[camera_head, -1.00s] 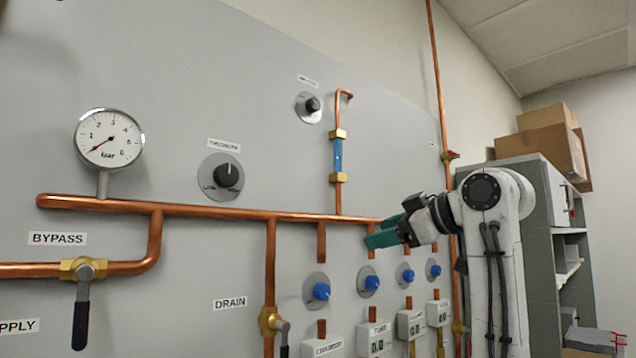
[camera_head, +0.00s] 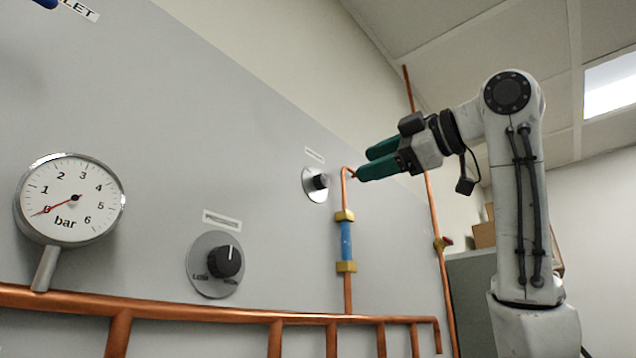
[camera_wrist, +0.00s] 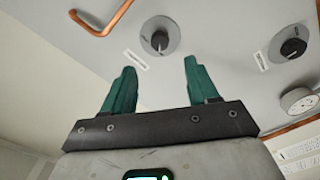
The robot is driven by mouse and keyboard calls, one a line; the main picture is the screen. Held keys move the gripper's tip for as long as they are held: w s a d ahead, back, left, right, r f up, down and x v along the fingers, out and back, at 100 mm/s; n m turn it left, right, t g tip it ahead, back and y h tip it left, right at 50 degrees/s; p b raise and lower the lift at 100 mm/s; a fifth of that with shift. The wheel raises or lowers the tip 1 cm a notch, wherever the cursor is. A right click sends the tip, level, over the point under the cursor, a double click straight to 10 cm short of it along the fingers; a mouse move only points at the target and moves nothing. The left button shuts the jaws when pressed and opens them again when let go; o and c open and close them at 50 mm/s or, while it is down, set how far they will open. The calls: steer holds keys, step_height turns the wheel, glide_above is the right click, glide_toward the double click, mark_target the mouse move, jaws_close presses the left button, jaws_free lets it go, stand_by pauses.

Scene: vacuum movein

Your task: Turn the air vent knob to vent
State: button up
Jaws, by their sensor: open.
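A small black knob (camera_head: 321,182) on a round grey plate is on the upper panel, left of the bent end of a copper pipe. Its label is too small to read, so I cannot confirm it is the air vent knob. My gripper (camera_head: 363,163) has green fingers and is open and empty, to the right of this knob and close to the pipe's bent end in the head view. In the wrist view the knob (camera_wrist: 159,41) is beyond my open fingertips (camera_wrist: 160,66), between their lines, apart from them. A pale pointer mark shows on it.
A larger black knob (camera_head: 225,261) and a pressure gauge (camera_head: 70,199) reading near zero are further left. The copper pipe (camera_head: 347,290) with a blue section rises below my gripper. Its bent end (camera_wrist: 100,22) shows left of the knob in the wrist view.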

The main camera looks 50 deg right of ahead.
mark_target(326, 180)
steer(key=w+p, duration=0.3)
steer(key=w, duration=0.7)
steer(key=shift+w+a, duration=0.15)
steer(key=shift+c, duration=0.4)
steer(key=c, duration=1)
steer(key=shift+o, duration=0.2)
